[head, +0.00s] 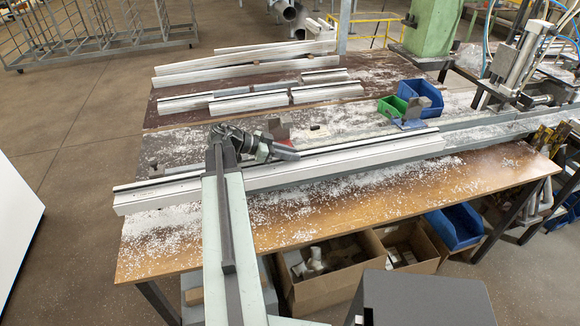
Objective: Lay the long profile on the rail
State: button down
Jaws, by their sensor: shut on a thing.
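The long profile (345,161) is a white bar with a dark slot along its top. It runs across the workbench from the left end to right of centre, roughly in line with the grey rail (485,132). The rail shows at the right and as a grey strip under the profile's right part. My gripper (284,153) is shut on the profile left of its middle, coming from behind its top edge. The contact of the fingertips is partly hidden. I cannot tell whether the profile rests on the rail or hangs just above it.
White chips cover much of the wooden bench (300,222). Shorter white profiles (326,92) and other long ones (240,66) lie on the dark table behind. Green (390,106) and blue (420,92) bins stand behind the rail. A clamp machine (515,65) stands at the right.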

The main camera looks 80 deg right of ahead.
jog(key=d+f+b, duration=0.1)
jog(key=d, duration=0.1)
jog(key=d+f+b, duration=0.2)
jog(key=d, duration=0.1)
jog(key=d+f+b, duration=0.1)
jog(key=d, duration=0.2)
jog(key=shift+w+d+f, duration=0.1)
jog(key=shift+w+f, duration=0.05)
jog(key=shift+f, duration=0.05)
jog(key=shift+r, duration=0.1)
jog(key=shift+f+b, duration=0.35)
jog(key=shift+b, duration=0.1)
